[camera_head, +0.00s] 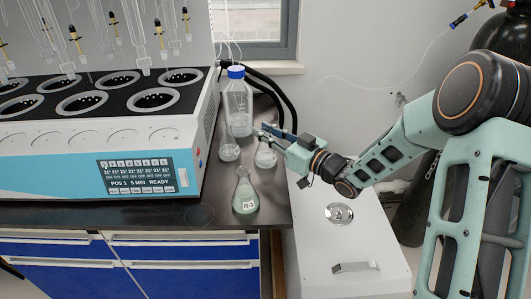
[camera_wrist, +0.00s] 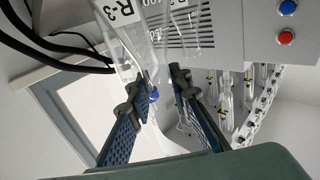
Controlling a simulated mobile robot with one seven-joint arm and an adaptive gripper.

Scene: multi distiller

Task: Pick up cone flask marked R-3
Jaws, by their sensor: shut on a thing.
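The clear cone flask marked R-3 (camera_wrist: 140,35) fills the upper part of the wrist view, its label partly cut off by the frame's top edge. Its neck is between my gripper's two fingers (camera_wrist: 164,84), which are shut on it. In the head view my gripper (camera_head: 268,133) reaches in from the right, at the top of a flask (camera_head: 265,157) near the bench's right edge. That flask's label is not readable there. I cannot tell whether its base touches the bench.
A flask labelled R-1 (camera_head: 245,194) stands nearer the front. Another small glass vessel (camera_head: 229,151) stands to the left, and a blue-capped bottle (camera_head: 238,105) behind. The large distiller (camera_head: 85,150) fills the left. A white box (camera_head: 345,250) stands beside the dark bench (camera_head: 185,213).

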